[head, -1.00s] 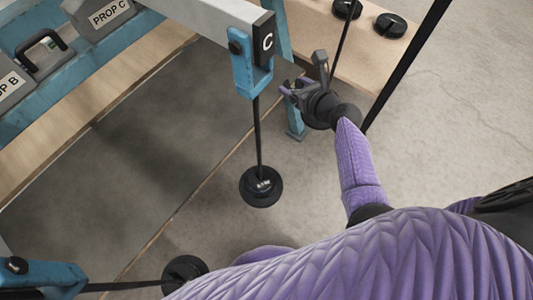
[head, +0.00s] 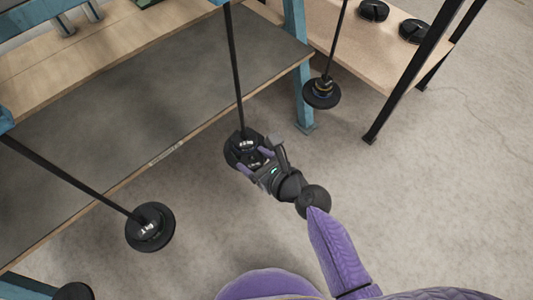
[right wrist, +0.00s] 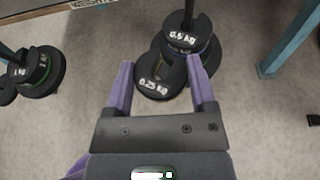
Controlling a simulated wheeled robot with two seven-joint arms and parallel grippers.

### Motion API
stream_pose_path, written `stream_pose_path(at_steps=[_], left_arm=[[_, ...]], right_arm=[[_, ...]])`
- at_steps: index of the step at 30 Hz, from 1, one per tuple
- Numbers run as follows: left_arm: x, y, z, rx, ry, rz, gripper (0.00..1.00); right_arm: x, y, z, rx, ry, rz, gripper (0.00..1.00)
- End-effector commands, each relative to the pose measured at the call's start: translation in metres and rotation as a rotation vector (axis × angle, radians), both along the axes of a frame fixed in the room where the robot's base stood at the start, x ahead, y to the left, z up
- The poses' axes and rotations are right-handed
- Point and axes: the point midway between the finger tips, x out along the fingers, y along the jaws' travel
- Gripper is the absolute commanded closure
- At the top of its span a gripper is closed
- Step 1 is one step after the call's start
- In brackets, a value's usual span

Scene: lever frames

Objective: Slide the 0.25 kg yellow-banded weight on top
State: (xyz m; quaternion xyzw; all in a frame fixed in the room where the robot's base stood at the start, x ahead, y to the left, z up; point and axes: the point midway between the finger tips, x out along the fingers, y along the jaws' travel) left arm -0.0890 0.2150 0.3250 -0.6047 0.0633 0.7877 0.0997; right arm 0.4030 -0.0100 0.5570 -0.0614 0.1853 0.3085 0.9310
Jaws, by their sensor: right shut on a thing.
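A black disc weight marked 0.25 kg (right wrist: 160,82) sits between the two purple fingers of my right gripper (right wrist: 160,68) in the right wrist view. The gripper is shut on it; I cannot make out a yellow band. A hanging rod (head: 234,70) carries a black weight marked 0.5 kg (right wrist: 180,36), just beyond the held disc. In the head view my right gripper (head: 257,160) is right beside this stack and hides part of it. The held disc overlaps the stack in both views; I cannot tell whether they touch. My left gripper is not in view.
Another loaded rod (head: 150,227) hangs at the left, and one with a banded weight (head: 322,92) at the right. Two black weights (head: 373,10) (head: 414,31) lie on the wooden shelf (head: 340,38). A blue post (head: 299,70) stands behind.

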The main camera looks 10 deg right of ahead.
Motion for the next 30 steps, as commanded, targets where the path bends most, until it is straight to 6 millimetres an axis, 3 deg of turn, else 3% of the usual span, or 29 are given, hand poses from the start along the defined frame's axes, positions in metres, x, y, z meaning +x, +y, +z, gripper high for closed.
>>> stream_pose_path(at_steps=[8, 18, 30], left_arm=[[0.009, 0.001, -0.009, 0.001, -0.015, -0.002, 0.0], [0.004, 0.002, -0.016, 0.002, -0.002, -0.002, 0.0], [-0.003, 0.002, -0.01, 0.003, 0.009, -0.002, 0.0]], right_arm=[[0.017, 0.003, -0.001, 0.0, 0.0, -0.001, 0.86], [0.037, 0.006, -0.001, 0.0, 0.001, -0.002, 0.86], [0.042, 0.007, 0.0, 0.0, 0.0, -0.002, 0.86]])
